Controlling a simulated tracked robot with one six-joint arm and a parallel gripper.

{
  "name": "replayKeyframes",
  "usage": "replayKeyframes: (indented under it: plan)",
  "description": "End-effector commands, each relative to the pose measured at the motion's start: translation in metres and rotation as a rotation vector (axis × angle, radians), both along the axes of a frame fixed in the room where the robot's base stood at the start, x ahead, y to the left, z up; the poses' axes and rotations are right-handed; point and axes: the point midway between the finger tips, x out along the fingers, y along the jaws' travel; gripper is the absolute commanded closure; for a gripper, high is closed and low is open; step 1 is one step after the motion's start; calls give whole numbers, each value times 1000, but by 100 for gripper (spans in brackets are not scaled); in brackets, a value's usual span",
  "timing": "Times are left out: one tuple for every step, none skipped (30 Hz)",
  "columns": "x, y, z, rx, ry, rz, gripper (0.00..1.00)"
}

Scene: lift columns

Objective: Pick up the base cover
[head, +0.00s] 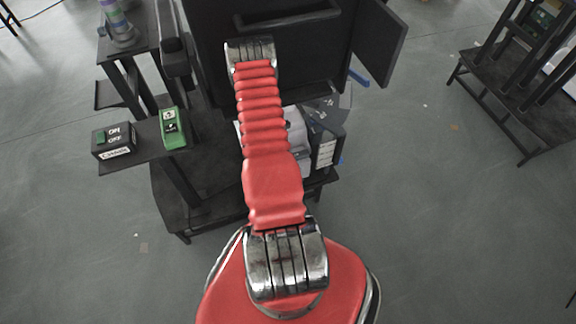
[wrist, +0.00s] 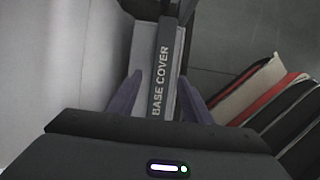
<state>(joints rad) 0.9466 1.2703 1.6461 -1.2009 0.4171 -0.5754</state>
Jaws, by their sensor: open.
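The base cover (wrist: 163,72) shows in the wrist view as a narrow dark upright edge with "BASE COVER" in pale letters. It stands between the two purplish fingers of my gripper (wrist: 160,90), one on each side of it. The fingers are open, with a gap on both sides, and do not appear to grip it. The lower end of the cover is hidden behind the dark gripper body. In the head view my red arm covers the middle, and I cannot make out the gripper or the lettering there.
A black cabinet (head: 300,45) stands behind a low dark stand holding grey and white items (head: 325,145). A shelf at left carries an ON/OFF box (head: 114,141) and a green switch (head: 172,128). A dark rack (head: 515,80) stands far right.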

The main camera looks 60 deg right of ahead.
Motion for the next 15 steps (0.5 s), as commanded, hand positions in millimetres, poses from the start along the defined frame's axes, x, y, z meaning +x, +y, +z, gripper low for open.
replayKeyframes:
  plan:
    - [0, 0, 0, 0, 0, 0, 55]
    - [0, 0, 0, 0, 0, 0, 55]
    - [0, 0, 0, 0, 0, 0, 55]
    - [0, 0, 0, 0, 0, 0, 55]
    - [0, 0, -1, 0, 0, 0, 55]
    - [0, 0, -1, 0, 0, 0, 55]
    - [0, 0, -1, 0, 0, 0, 55]
    - [0, 0, -2, 0, 0, 0, 55]
    - [0, 0, -2, 0, 0, 0, 55]
    - [0, 0, -2, 0, 0, 0, 55]
    - [0, 0, -3, 0, 0, 0, 55]
    - [0, 0, -3, 0, 0, 0, 55]
    - [0, 0, -4, 0, 0, 0, 55]
    - [0, 0, -4, 0, 0, 0, 55]
    - [0, 0, -4, 0, 0, 0, 55]
